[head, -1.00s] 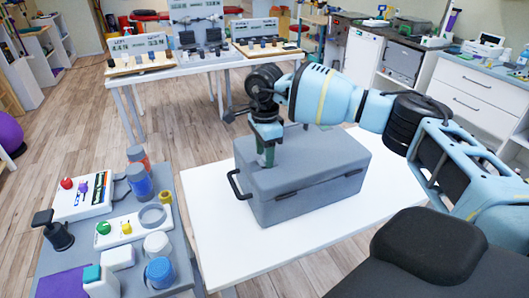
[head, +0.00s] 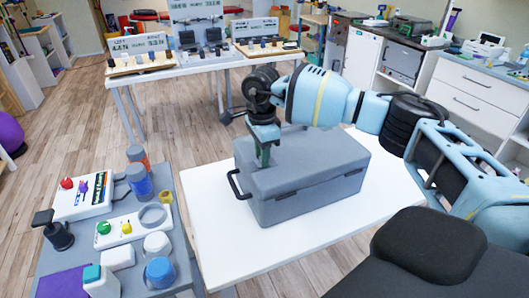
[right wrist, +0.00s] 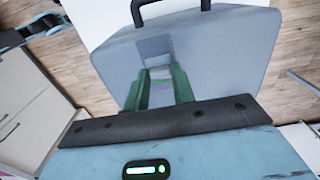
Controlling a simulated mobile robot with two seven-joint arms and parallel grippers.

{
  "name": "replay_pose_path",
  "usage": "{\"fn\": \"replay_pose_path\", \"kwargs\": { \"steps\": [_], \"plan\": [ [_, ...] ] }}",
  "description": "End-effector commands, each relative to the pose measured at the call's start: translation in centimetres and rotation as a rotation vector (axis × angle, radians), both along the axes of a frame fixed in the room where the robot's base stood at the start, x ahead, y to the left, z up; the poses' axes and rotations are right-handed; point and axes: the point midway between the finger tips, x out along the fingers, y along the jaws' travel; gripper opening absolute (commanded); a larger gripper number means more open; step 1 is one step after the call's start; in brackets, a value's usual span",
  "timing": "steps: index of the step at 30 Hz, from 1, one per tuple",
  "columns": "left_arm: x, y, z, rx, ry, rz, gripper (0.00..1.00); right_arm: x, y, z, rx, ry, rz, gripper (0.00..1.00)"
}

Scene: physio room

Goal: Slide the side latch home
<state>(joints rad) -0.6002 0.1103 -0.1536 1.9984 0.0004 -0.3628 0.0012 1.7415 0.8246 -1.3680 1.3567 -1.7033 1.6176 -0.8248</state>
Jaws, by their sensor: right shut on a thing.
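A grey lidded case (head: 310,175) with a dark handle (head: 236,184) on its left end stands on the white table. My right gripper (head: 264,163) points down at the left part of the case's lid. In the right wrist view, its green fingers (right wrist: 159,78) are shut on a small grey piece between them, which looks like the latch (right wrist: 160,90). My left gripper is out of view.
The white table (head: 220,245) has free room around the case. At left, a grey side table (head: 180,225) holds switch panels (head: 130,228), a black lever (head: 55,232) and several jars. A further white table (head: 180,72) stands behind.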

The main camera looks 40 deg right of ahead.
Motion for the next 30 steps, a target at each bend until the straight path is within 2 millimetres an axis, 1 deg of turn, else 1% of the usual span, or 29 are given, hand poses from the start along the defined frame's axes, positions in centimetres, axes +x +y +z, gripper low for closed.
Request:
{"fn": "replay_pose_path", "kwargs": {
  "steps": [1,4,12,13,17,18,26,30],
  "plan": [
    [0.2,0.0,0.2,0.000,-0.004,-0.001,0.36,0.2,0.8,0.2,0.003,-0.002,0.003,0.00],
    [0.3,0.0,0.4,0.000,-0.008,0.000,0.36,0.5,2.0,0.2,0.003,-0.003,0.003,0.00],
    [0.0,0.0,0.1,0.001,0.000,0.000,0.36,0.5,2.2,0.0,0.003,-0.002,0.002,0.00],
    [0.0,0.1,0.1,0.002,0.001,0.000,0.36,0.5,2.2,0.0,0.003,-0.002,0.002,0.28],
    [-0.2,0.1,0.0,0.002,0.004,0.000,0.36,0.5,2.1,0.0,0.003,-0.002,0.001,0.45],
    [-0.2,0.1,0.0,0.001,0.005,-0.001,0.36,0.5,2.1,0.0,0.002,-0.001,0.001,0.47],
    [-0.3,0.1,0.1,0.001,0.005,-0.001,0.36,0.5,2.1,0.1,0.002,-0.001,0.000,0.47],
    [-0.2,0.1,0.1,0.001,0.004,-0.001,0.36,0.5,2.1,1.1,0.001,-0.002,0.000,0.47]
  ]
}}
